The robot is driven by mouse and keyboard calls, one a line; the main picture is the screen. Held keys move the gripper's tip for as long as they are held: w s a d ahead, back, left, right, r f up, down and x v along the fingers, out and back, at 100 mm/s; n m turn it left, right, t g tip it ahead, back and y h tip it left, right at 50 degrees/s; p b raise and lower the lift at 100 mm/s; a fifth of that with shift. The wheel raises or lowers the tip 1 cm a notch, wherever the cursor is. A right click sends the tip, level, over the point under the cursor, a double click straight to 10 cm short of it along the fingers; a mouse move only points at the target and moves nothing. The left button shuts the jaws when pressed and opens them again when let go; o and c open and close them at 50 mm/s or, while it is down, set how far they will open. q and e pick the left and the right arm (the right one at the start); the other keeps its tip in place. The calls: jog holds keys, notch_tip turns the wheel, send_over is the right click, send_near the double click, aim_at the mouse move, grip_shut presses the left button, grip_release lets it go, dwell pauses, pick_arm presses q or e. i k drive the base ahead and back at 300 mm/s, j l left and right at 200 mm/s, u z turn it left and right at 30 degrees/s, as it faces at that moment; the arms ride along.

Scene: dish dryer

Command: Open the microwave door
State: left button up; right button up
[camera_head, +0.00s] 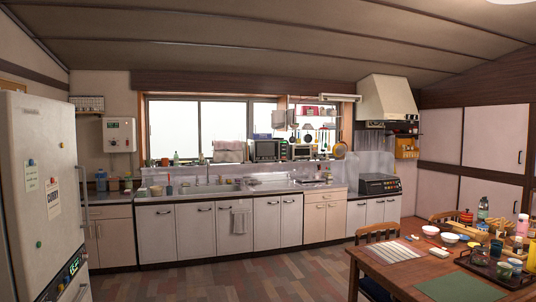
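A dark-fronted, box-shaped appliance that looks like the microwave (265,151) stands on the window ledge behind the sink, across the room. Its door appears shut, though it is small in the picture. A smaller oven-like box (301,152) stands just to its right, and I cannot tell for certain which of the two is the microwave. Neither of my grippers shows in the head view, so both are far from it or out of the picture.
A counter with a sink (205,189) runs below the ledge. A white fridge (40,190) fills the left side. A wooden table (405,277) with dishes and chairs stands at front right. The middle floor (230,280) is clear.

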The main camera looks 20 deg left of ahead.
aim_at(264, 150)
jog(key=i+j+u, duration=0.2)
jog(key=i, duration=0.2)
jog(key=i+u, duration=0.25)
jog(key=i, duration=0.2)
jog(key=i+u, duration=0.2)
jog(key=i, duration=4.3)
